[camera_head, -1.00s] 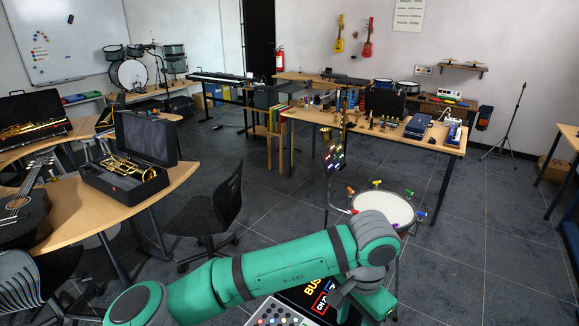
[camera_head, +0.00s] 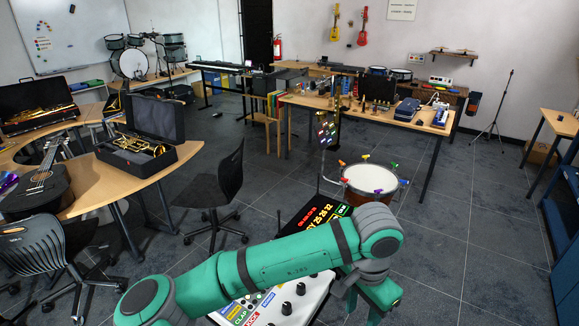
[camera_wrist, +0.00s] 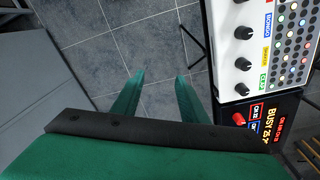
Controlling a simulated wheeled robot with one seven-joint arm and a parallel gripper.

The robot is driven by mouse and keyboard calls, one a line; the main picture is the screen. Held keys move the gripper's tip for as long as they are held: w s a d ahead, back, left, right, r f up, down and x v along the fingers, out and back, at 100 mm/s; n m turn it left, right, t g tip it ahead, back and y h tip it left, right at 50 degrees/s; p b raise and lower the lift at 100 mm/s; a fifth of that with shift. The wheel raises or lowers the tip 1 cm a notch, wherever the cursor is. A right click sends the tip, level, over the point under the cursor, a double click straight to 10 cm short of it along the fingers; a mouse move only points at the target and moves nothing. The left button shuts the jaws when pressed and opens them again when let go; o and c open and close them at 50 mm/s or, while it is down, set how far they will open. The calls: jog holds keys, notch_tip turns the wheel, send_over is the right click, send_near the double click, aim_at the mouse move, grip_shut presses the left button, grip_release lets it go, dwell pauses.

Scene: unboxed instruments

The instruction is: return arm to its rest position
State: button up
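My green arm (camera_head: 285,262) reaches across the bottom of the head view, bent at a grey joint on the right. My gripper (camera_head: 374,298) hangs below that joint and is partly hidden by the arm. In the wrist view my gripper (camera_wrist: 160,80) shows two green fingers spread apart with only grey floor tiles between them. It is open and empty. A white drum machine panel (camera_wrist: 229,60) with black knobs and coloured pads lies to the right of the fingers. It also shows in the head view (camera_head: 284,304), partly behind my arm.
A black display box (camera_head: 318,214) adjoins the panel. A drum (camera_head: 370,178) with coloured clips stands beyond it. A black chair (camera_head: 217,190) and a curved table (camera_head: 160,171) with an open trumpet case are left. Floor (camera_head: 470,220) is clear on the right.

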jog(key=w+d+r+n+t+h, duration=0.1)
jog(key=d+r+n+t+h, duration=0.15)
jog(key=d+h, duration=0.65)
jog(key=d+r+n+t+h, duration=0.1)
jog(key=d+r+t+h, duration=0.4)
jog(key=d, duration=0.7)
jog(key=s+a+f+n+t+y, duration=0.2)
jog(key=a+f+n+t+y, duration=0.3)
jog(key=a+f, duration=0.45)
jog(key=s+a+f+n+t+y, duration=0.2)
jog(key=a+f+n+t+y, duration=0.2)
jog(key=a+f+n, duration=0.5)
jog(key=s+a+f+m+y, duration=0.2)
jog(key=s+a+m, duration=0.1)
jog(key=s+a, duration=0.6)
jog(key=s+a+f+m+g+y, duration=0.1)
jog(key=s+a+f+m+y, duration=0.1)
jog(key=s+a, duration=0.7)
jog(key=s+m+y, duration=0.1)
jog(key=s, duration=0.5)
jog(key=shift+s+f+y, duration=0.2)
jog(key=shift+s+y, duration=0.1)
jog(key=shift+s, duration=0.05)
